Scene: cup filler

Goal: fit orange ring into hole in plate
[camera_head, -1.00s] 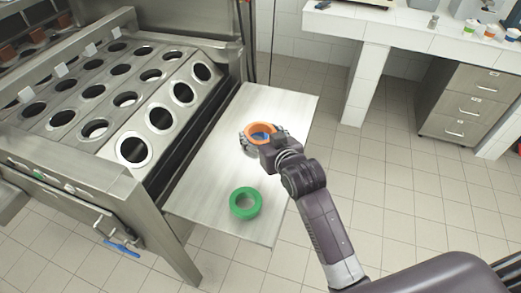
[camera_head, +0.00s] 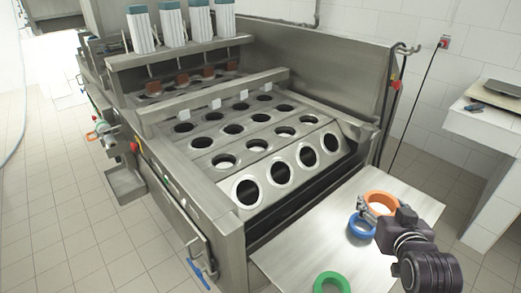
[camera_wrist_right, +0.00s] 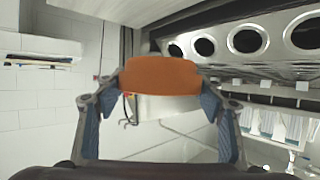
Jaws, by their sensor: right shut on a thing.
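The orange ring (camera_head: 381,195) is held by my right gripper (camera_head: 372,208) above the steel side tray (camera_head: 305,243). In the right wrist view the orange ring (camera_wrist_right: 162,76) spans the gap between the two blue-padded fingers (camera_wrist_right: 160,100), seen edge-on. The front plate (camera_head: 262,180) of the machine has several round holes in a slanting row, to the left of the gripper. Its nearest hole (camera_head: 247,192) and the others look dark and empty. The plate's holes also show at the top right of the wrist view (camera_wrist_right: 248,38). My left gripper is not in view.
A blue ring (camera_head: 354,231) lies on the tray just below the orange one, and a green ring (camera_head: 321,280) lies nearer the front. A metal side panel (camera_head: 340,75) stands behind the plates. The machine's raised front edge (camera_head: 225,235) borders the tray.

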